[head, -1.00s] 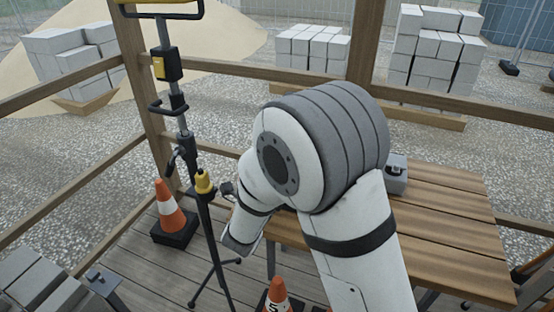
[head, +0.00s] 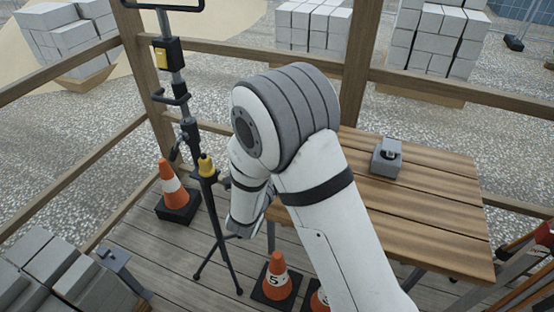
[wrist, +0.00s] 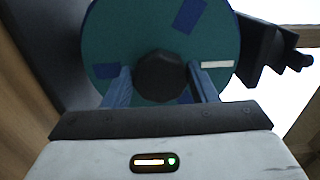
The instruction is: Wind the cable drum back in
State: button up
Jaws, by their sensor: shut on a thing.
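In the wrist view a round teal drum face (wrist: 112,42) with blue patches and one white mark fills the upper middle. I take it to be the cable drum. A dark faceted knob (wrist: 160,85) sits at its centre. My gripper (wrist: 159,72) has its two blue fingers on either side of this knob and is shut on it. In the head view my arm hides most of the gripper's area, and I cannot make out the drum or any cable there.
A wooden table (head: 425,220) with a small grey box (head: 387,158) stands right of my arm. A tripod stand (head: 208,172) and an orange cone (head: 172,188) stand left. Another cone (head: 277,278) is at the front. Grey blocks (head: 45,275) lie lower left. Wooden rails enclose the deck.

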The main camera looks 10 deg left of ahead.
jog(key=o, duration=1.4)
jog(key=shift+a, duration=0.1)
jog(key=v, duration=0.7)
jog(key=shift+s+b, duration=0.3)
jog(key=shift+s, duration=0.05)
